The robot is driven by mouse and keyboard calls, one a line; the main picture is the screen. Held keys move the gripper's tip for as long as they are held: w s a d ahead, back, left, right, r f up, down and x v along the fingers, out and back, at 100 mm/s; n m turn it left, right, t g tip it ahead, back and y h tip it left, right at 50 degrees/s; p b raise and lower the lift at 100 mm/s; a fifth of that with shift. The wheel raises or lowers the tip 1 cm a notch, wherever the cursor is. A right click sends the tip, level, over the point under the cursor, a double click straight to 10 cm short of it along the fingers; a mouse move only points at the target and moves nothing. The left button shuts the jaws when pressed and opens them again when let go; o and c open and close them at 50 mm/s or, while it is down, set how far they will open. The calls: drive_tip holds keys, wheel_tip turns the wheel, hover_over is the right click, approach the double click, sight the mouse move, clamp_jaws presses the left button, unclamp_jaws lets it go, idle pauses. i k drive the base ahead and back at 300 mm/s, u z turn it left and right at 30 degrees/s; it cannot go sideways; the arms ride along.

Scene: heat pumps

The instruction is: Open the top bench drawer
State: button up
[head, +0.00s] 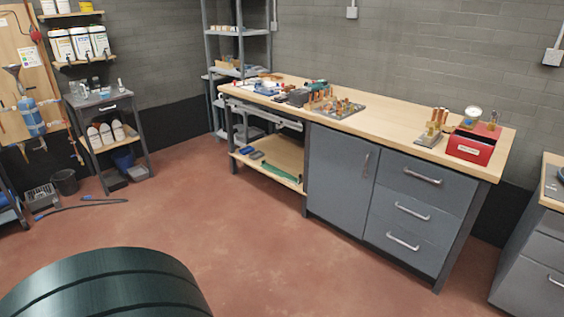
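The workbench (410,123) has a light wooden top and a grey cabinet, and stands along the back wall. Its right end holds a stack of three grey drawers. The top bench drawer (400,177) looks shut and has a silver bar handle (422,176). The middle drawer (384,205) and the bottom drawer (382,232) below it also look shut. My gripper is not in view, so its distance from the drawer cannot be told.
A cabinet door (338,178) is shut left of the drawers. A red box (472,146) and brass fittings stand on the benchtop. Another grey drawer unit (532,262) stands at the right edge. The reddish floor (270,250) before the bench is clear.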

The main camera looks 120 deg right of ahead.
sight(450, 192)
drive_tip(key=z, duration=5.35)
drive_tip(key=k, duration=0.65)
drive_tip(key=u, duration=0.7)
drive_tip(key=i, duration=1.2)
drive_tip(key=u, duration=0.4)
drive_tip(key=i, duration=1.3)
drive_tip(key=z, duration=1.25)
drive_tip(key=i, duration=0.8)
drive_tip(key=z, duration=0.7)
